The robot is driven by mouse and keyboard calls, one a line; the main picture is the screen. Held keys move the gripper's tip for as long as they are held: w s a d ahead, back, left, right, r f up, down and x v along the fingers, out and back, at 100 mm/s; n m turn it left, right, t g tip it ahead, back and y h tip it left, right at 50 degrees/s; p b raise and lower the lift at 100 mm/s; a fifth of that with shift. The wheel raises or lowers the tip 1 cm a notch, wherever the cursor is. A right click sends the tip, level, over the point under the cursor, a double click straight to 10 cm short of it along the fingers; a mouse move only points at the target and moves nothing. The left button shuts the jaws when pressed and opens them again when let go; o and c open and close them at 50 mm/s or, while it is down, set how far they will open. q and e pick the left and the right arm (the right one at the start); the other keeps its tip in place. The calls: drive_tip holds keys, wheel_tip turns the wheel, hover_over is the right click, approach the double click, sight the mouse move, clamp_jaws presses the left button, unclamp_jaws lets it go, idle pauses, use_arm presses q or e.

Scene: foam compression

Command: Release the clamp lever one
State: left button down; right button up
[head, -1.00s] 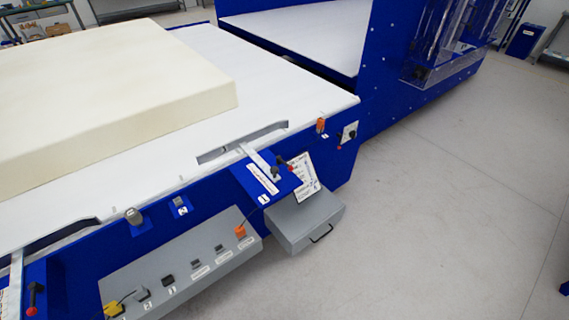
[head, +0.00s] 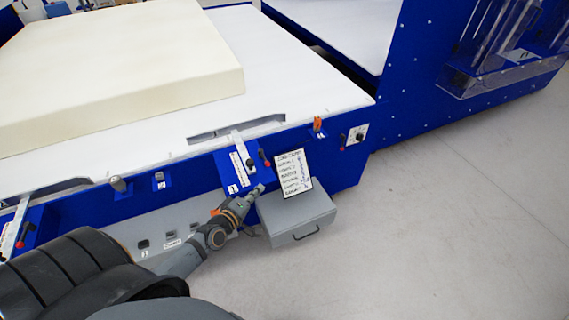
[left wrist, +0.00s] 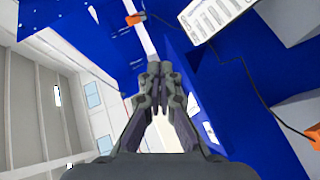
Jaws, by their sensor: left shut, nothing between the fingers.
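Clamp lever one (head: 265,158), a small black lever with a red tip, sits on the blue bracket marked 1 (head: 238,178) at the table's front edge. A white bar and a black knob (head: 250,164) are just left of it. My left gripper (head: 258,189) is just below the lever in the head view, apart from it. In the left wrist view its fingers (left wrist: 153,78) are shut and empty, pointing at the blue panel. I cannot make out the lever there; the fingers may hide it. My right gripper is not in view.
A cream foam block (head: 120,75) lies on the white table (head: 300,80). A checklist (head: 294,173) stands above a grey box (head: 298,215), close right of my gripper. A similar red-tipped lever (head: 23,240) is at far left. The floor at right is clear.

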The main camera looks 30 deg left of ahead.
sight(259, 172)
use_arm(q)
drive_tip(key=a+r+n+t+y, duration=0.1)
drive_tip(key=a+n+y, duration=0.15)
drive_tip(key=a, duration=0.25)
drive_tip(key=shift+n, duration=0.45)
drive_tip(key=w, duration=0.3)
drive_tip(key=w+b, duration=0.1)
drive_tip(key=w, duration=0.2)
drive_tip(key=w+f+b, duration=0.1)
drive_tip(key=w, duration=0.2)
drive_tip(key=shift+a, duration=0.25)
drive_tip(key=shift+w+a, duration=0.1)
drive_tip(key=shift+w, duration=0.55)
